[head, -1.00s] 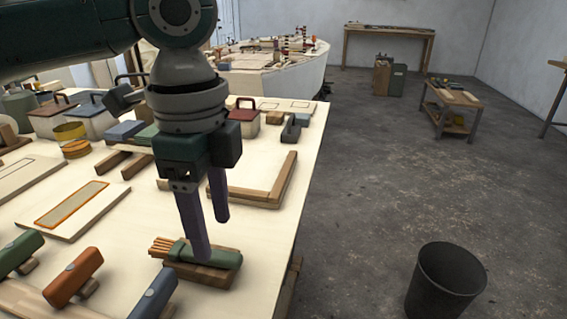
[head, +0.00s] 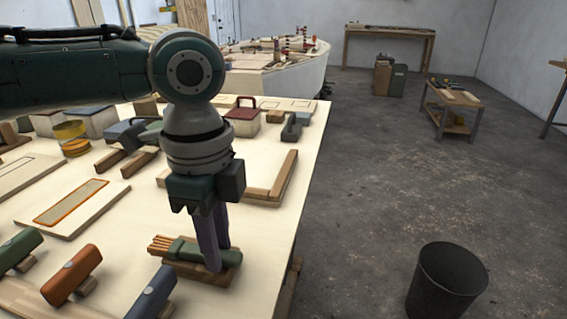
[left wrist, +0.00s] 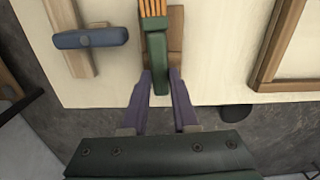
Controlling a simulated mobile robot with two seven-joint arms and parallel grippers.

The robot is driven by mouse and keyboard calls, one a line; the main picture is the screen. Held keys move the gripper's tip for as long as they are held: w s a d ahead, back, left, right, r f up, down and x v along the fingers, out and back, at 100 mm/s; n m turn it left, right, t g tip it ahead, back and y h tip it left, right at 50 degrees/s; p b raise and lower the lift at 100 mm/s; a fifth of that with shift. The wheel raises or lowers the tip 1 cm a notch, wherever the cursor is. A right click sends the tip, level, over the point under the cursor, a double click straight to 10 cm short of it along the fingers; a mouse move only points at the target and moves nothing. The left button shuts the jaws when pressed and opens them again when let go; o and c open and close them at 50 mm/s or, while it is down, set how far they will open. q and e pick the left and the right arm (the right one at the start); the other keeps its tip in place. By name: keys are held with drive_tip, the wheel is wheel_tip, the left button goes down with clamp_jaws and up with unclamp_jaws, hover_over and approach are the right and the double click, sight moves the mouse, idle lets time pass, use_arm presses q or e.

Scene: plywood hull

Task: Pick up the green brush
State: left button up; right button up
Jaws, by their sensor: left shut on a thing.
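The green brush (head: 188,250), with a green handle and orange bristles, lies on a small wooden block (head: 198,269) near the table's right edge. It also shows in the left wrist view (left wrist: 157,57), bristles pointing to the top. My left gripper (head: 214,262) points down at the brush, its two purple fingers around the handle's end. In the left wrist view the fingers (left wrist: 159,82) stand on either side of the handle and are shut on it. The brush still appears to rest on the block. My right gripper is not in view.
Blue (head: 153,293), orange (head: 72,274) and green-handled (head: 18,248) tools lie at the table's front left. A wooden corner frame (head: 283,177) lies behind the brush. A black bin (head: 446,284) stands on the floor to the right, where the floor is mostly clear.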

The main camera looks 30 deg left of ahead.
use_arm(q)
clamp_jaws()
